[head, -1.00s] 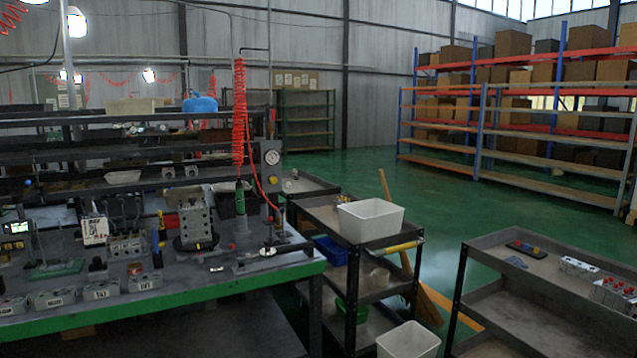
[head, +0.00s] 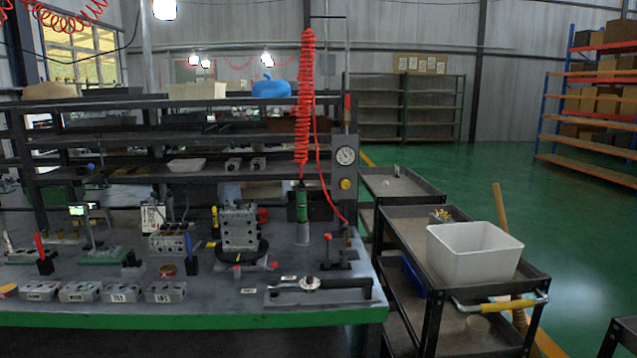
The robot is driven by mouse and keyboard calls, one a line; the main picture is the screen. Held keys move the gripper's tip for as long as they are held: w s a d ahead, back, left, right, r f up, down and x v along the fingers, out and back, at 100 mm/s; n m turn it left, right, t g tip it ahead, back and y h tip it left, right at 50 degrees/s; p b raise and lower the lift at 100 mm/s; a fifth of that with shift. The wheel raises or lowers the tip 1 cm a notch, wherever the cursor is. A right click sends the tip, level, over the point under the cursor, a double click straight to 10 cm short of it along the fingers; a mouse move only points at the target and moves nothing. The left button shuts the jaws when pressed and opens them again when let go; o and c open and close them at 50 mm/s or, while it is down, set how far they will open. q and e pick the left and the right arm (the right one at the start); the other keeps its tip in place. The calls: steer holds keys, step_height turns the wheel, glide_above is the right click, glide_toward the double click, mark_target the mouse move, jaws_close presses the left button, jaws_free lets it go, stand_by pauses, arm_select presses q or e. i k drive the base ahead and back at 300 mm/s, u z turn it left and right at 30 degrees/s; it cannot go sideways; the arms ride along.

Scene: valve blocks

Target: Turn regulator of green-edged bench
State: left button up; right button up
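The green-edged bench (head: 200,318) fills the left and middle of the head view. On its right upright is a round white gauge (head: 346,156). Just below the gauge is a yellow knob (head: 346,184), which looks like the regulator. A red air hose runs beside this upright down towards the bench top. Neither of my grippers is in the view.
A green air tool (head: 302,204) hangs on a coiled red hose (head: 306,100) left of the gauge. Valve blocks (head: 240,228) and fixtures stand on the bench. A cart with a white bin (head: 474,250) stands close to the bench's right side. Green floor is open further right.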

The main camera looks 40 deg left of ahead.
mark_target(345, 184)
steer(key=u, duration=0.9)
steer(key=i, duration=0.85)
steer(key=u, duration=0.95)
